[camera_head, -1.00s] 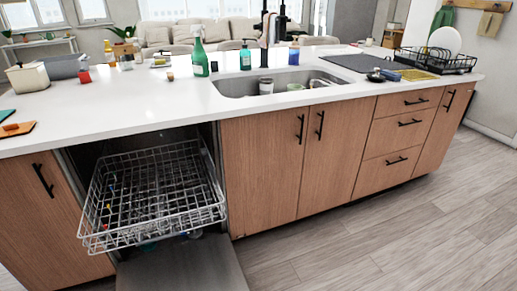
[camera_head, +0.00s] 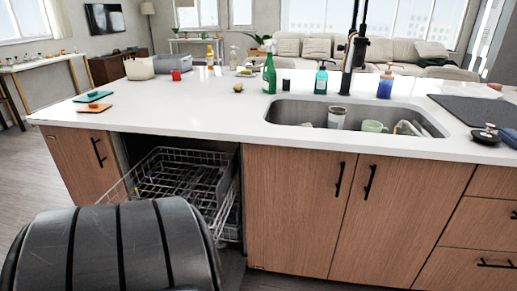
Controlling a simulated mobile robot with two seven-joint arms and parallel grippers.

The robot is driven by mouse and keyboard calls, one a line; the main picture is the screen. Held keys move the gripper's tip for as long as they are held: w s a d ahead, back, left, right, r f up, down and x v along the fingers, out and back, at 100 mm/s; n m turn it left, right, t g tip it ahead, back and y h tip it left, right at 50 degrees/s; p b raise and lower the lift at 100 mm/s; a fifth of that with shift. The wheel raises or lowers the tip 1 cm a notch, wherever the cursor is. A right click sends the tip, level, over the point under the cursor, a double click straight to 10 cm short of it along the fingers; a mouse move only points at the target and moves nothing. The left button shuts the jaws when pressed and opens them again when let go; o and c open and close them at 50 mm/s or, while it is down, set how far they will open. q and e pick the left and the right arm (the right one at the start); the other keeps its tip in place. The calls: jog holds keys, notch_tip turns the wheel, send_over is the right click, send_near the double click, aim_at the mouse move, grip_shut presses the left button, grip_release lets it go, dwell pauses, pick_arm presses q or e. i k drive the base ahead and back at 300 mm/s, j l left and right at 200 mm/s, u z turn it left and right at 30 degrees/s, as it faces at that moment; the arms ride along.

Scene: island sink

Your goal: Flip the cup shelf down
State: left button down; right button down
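The dishwasher's upper wire rack (camera_head: 180,176) is pulled out of the opening under the counter, left of the sink cabinets. A raised wire section at its right side (camera_head: 226,190) may be the cup shelf, but I cannot tell for sure. A large dark rounded part of my own arm covers the front of the rack and the open door below it. Neither of my grippers shows in the head view.
The white counter (camera_head: 190,118) runs above the dishwasher. A sink (camera_head: 300,108) holds a cup (camera_head: 337,117) and a green mug (camera_head: 373,126). A green spray bottle (camera_head: 269,75) and soap bottles stand behind. Wooden cabinet doors (camera_head: 292,205) are right of the rack.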

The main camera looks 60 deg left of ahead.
aim_at(228, 171)
jog(key=i+j+u, duration=0.1)
jog(key=i+u, duration=0.15)
jog(key=u, duration=0.2)
jog(key=i+u, duration=0.25)
jog(key=u, duration=0.2)
jog(key=i+u, duration=0.2)
jog(key=u, duration=0.2)
jog(key=i+l+u, duration=0.2)
jog(key=u, duration=0.25)
jog(key=i+j+u, duration=0.1)
jog(key=u, duration=0.3)
jog(key=i+u, duration=0.2)
jog(key=u, duration=0.25)
jog(key=i+u, duration=0.2)
jog(key=u, duration=0.2)
jog(key=i+u, duration=0.15)
jog(key=u, duration=0.3)
